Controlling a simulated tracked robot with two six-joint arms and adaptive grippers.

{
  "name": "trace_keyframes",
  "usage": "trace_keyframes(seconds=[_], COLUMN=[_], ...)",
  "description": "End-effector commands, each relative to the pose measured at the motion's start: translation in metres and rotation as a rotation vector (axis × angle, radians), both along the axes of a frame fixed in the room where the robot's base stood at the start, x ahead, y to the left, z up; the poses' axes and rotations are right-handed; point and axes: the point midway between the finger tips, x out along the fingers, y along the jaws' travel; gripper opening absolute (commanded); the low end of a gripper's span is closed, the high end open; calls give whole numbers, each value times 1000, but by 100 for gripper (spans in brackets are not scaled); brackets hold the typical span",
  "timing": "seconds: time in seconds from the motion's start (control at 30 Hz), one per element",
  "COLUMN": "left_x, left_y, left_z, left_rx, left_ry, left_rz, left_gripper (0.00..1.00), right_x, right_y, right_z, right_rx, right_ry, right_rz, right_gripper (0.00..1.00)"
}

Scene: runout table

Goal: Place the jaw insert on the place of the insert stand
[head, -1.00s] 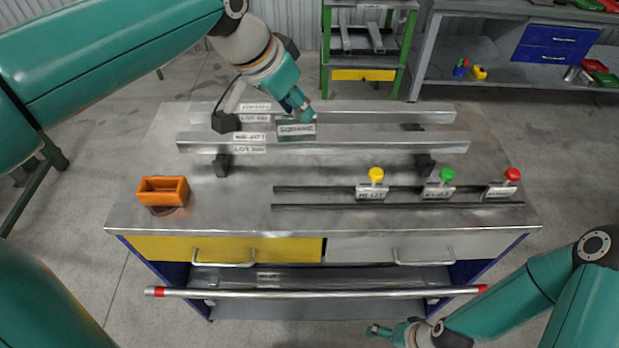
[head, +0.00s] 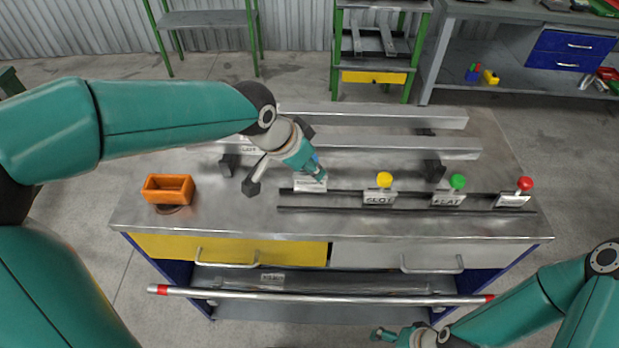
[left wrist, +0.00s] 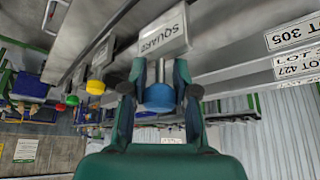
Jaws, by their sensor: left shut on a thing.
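My left gripper (head: 318,175) is shut on the blue knob (left wrist: 158,97) of a grey jaw insert (head: 310,184); its label in the left wrist view seems to read SQUARE. The insert is upright at the left end of the insert stand (head: 340,209), two dark rails on the table. I cannot tell whether it touches the rail. On the stand to its right are a yellow-knobbed insert (head: 379,198), a green-knobbed insert (head: 448,200) and a red-knobbed insert (head: 513,201). My right gripper (head: 382,333) is low at the front, away from the table; its jaws are too small to read.
An orange box (head: 168,188) stands at the table's left. Two long metal bars (head: 400,147) lie across the back on dark supports. A red-ended handrail (head: 330,297) runs along the front below the drawers.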

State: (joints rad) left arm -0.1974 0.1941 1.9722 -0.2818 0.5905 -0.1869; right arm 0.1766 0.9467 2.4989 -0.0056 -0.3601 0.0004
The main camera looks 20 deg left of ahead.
Motion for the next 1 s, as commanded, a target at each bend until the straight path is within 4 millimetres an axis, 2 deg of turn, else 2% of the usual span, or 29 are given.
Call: trace_keyframes(seconds=[0.33, 0.7, 0.73, 0.87, 1.0], left_x=[0, 0, -1, 0, -1], left_y=[2, 1, 1, 1, 1], left_z=[-38, -43, -44, -44, -44], left_rx=[-1, -1, -1, -1, -1], left_ry=[-2, -4, 0, 0, 0], left_rz=[2, 3, 2, 2, 2], left_gripper=[0, 0, 30, 52, 54], right_x=[0, 0, 0, 0, 0], right_y=[0, 0, 0, 0, 0], right_z=[0, -1, -2, -1, -1], right_rx=[0, 0, 0, 0, 0], right_ry=[0, 0, 0, 0, 0], right_rz=[0, 0, 0, 0, 0], right_gripper=[89, 89, 89, 89, 89])
